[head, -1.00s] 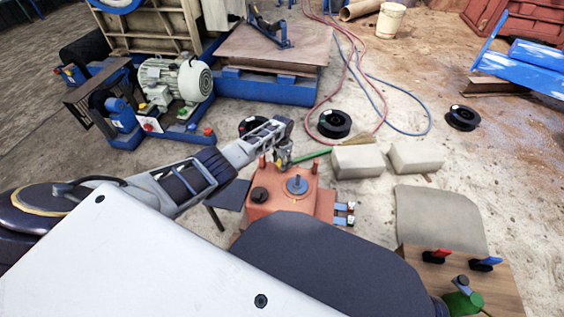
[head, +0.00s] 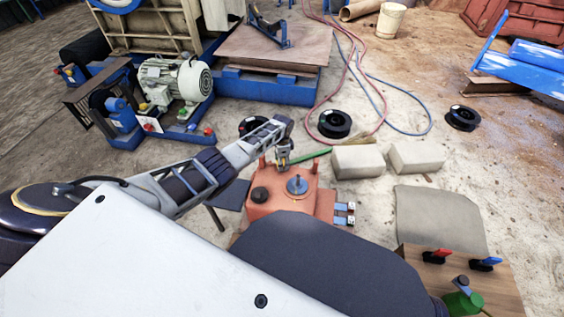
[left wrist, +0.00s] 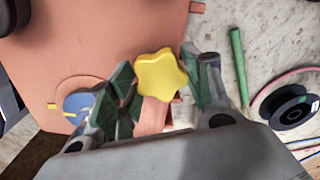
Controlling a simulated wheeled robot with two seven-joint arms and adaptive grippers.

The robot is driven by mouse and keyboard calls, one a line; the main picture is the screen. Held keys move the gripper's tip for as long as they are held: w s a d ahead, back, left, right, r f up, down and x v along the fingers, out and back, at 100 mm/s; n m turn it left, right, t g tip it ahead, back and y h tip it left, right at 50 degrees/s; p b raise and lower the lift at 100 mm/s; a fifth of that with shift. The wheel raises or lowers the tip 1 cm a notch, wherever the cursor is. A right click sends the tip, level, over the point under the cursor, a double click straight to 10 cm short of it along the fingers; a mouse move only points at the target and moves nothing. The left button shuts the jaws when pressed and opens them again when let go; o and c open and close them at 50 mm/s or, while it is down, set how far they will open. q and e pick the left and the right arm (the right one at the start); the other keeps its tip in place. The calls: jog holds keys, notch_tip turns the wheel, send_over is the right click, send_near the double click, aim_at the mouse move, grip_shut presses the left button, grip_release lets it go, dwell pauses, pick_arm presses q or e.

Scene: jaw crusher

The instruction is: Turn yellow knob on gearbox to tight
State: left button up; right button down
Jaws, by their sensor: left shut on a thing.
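The orange gearbox (head: 265,202) stands in front of me, with a black cap (head: 259,194) and a blue round part (head: 297,185) on top. The yellow star-shaped knob (left wrist: 161,75) shows in the left wrist view at the gearbox's edge. My left gripper (left wrist: 163,88) has its green-padded fingers on either side of the knob and is shut on it. In the head view my left gripper (head: 283,160) reaches down at the far edge of the gearbox, and the knob is mostly hidden there. My right gripper is not in view.
A green rod (head: 315,154) lies behind the gearbox, near two pale blocks (head: 358,162). Black spools (head: 334,124) and hoses lie on the floor beyond. A board with red and blue handles (head: 436,257) stands at the lower right.

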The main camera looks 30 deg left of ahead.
pick_arm(q)
jog(key=o, duration=1)
jog(key=shift+o, duration=0.2)
jog(key=shift+r, duration=0.2)
notch_tip(320, 180, up, 12)
jog(key=shift+f, duration=0.2)
dwell(0.4)
dwell(0.6)
